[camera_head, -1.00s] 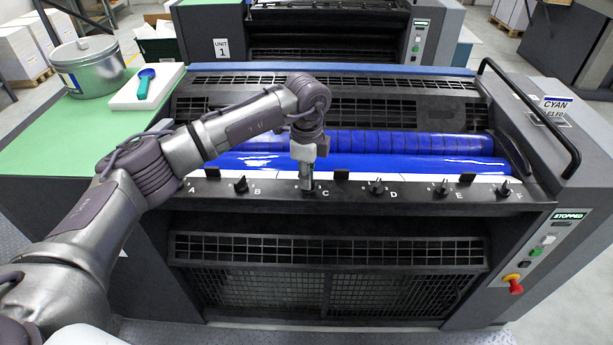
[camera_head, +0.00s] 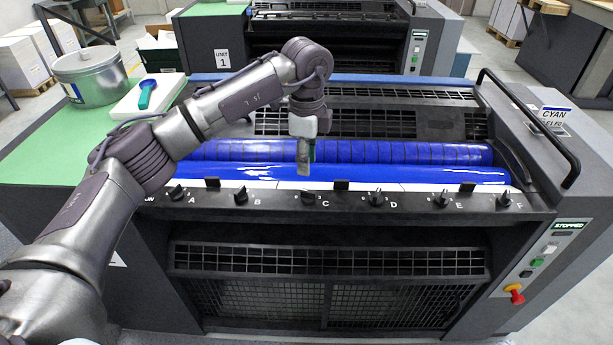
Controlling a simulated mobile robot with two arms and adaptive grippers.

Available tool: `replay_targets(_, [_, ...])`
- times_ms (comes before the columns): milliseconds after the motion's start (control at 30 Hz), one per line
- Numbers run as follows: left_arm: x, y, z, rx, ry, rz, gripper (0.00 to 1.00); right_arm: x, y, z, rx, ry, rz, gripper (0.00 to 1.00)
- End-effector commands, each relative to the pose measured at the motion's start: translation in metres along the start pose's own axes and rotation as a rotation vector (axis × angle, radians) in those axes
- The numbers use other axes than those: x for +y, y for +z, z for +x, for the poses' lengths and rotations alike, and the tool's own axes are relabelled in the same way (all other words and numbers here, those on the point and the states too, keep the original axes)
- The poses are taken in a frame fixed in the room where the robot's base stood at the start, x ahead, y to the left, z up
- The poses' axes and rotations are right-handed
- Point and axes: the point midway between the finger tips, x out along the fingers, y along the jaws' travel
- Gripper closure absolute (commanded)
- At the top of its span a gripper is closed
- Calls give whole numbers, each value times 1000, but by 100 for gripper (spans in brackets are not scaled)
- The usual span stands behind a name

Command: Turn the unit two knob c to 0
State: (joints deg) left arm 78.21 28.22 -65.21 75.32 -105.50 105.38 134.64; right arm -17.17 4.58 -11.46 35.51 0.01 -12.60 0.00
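The ink unit in front of me carries a row of small black knobs on a dark ledge, marked with white letters A to F. Knob C (camera_head: 308,197) is uncovered, between knob B (camera_head: 240,196) and knob D (camera_head: 376,198); its exact pointer setting is too small to read. My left gripper (camera_head: 304,172) hangs pointing down above and slightly behind knob C, apart from it, in front of the blue roller (camera_head: 400,173). Its fingertips look close together, but their opening is not clear. My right gripper is not in view.
A panel with a STOPPED display (camera_head: 568,226) and a red stop knob (camera_head: 515,294) is at right. A black handrail (camera_head: 535,115) rises at the right side. Unit 1 (camera_head: 222,58) is behind.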

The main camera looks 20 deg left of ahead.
Motion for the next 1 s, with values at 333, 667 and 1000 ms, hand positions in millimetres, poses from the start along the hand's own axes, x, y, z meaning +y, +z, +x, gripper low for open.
replay_targets(333, [0,0,-36,0,1,-2,64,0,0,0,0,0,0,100])
replay_targets(667, [0,0,-36,0,1,-1,64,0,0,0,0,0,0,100])
replay_targets(1000, [21,-85,3,315,-13,253,64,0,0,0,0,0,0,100])
